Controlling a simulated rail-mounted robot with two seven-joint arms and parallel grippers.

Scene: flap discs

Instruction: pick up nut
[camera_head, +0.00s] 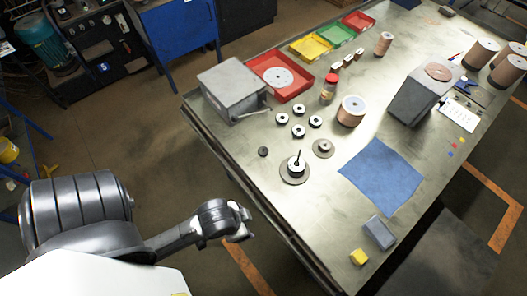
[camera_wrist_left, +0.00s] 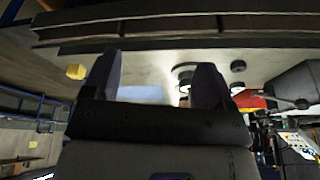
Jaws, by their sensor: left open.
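A small dark round piece (camera_head: 263,151), which looks like the nut, lies on the metal table near its left edge. A similar small dark piece (camera_wrist_left: 238,66) shows right of the fingers in the left wrist view. Beside it in the head view stands a spindle with a disc (camera_head: 295,168) and an upright pin. My left gripper (camera_head: 242,222) is off the table's left side, apart from the nut. In the left wrist view its two fingers (camera_wrist_left: 158,60) are spread with nothing held between them. My right gripper is not in view.
Several black-and-white rings (camera_head: 298,131) and a grey flanged disc (camera_head: 323,148) sit nearby. A grey box (camera_head: 233,90), red tray (camera_head: 304,91) and copper-coloured spool (camera_head: 351,111) stand behind. A blue cloth (camera_head: 382,177), grey block (camera_head: 379,232) and yellow block (camera_head: 359,257) lie to the right.

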